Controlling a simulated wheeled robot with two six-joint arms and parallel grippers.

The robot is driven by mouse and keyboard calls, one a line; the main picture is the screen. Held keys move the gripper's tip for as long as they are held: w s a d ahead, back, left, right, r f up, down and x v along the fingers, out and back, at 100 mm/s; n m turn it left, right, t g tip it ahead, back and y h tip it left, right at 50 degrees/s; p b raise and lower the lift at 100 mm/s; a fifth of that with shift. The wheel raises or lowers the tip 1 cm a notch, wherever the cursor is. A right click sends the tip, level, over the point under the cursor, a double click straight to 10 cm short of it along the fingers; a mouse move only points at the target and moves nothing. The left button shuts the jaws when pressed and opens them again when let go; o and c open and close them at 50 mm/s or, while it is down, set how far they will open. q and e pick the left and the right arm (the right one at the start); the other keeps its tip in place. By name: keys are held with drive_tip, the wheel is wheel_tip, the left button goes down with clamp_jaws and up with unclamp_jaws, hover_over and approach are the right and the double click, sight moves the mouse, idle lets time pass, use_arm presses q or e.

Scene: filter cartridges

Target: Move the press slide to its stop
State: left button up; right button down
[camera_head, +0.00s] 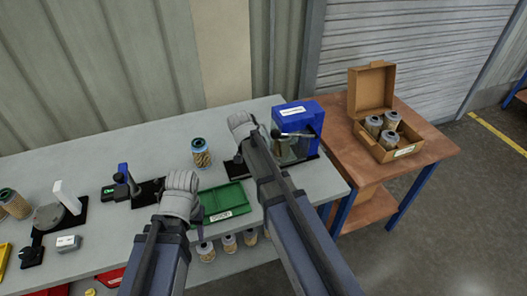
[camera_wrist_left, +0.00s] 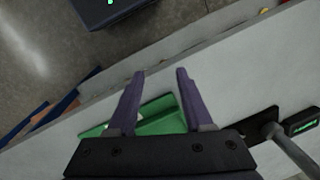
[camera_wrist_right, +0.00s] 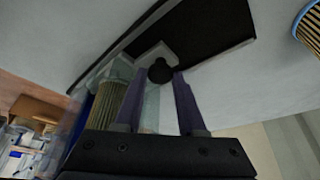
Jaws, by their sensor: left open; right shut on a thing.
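The blue press (camera_head: 298,115) stands at the right end of the grey bench on a black base plate. The press slide shows in the right wrist view as a pale bracket with a black knob (camera_wrist_right: 160,71). My right gripper (camera_wrist_right: 157,77) is shut on this knob; in the head view my arm hides the fingertips. A pleated cartridge (camera_wrist_right: 112,98) stands beside the fingers, at the press. My left gripper (camera_wrist_left: 160,72) is open and empty, near the green tray (camera_head: 226,201). How far the slide is from its stop cannot be told.
A cartridge (camera_head: 201,153) stands left of the press. A black fixture with a blue post (camera_head: 124,172) and a scale-like device (camera_head: 50,216) are farther left. A wooden table (camera_head: 432,144) at right holds an open cardboard box (camera_head: 369,88) with cartridges.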

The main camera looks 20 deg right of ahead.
drive_tip(key=a, duration=1)
drive_tip(key=shift+s, duration=0.2)
drive_tip(key=c, duration=0.5)
unclamp_jaws()
drive_tip(key=shift+a, duration=0.1)
drive_tip(key=shift+p+v, duration=0.85)
drive_tip(key=p+v, duration=0.5)
drive_tip(key=v, duration=0.1)
drive_tip(key=shift+p, duration=0.3)
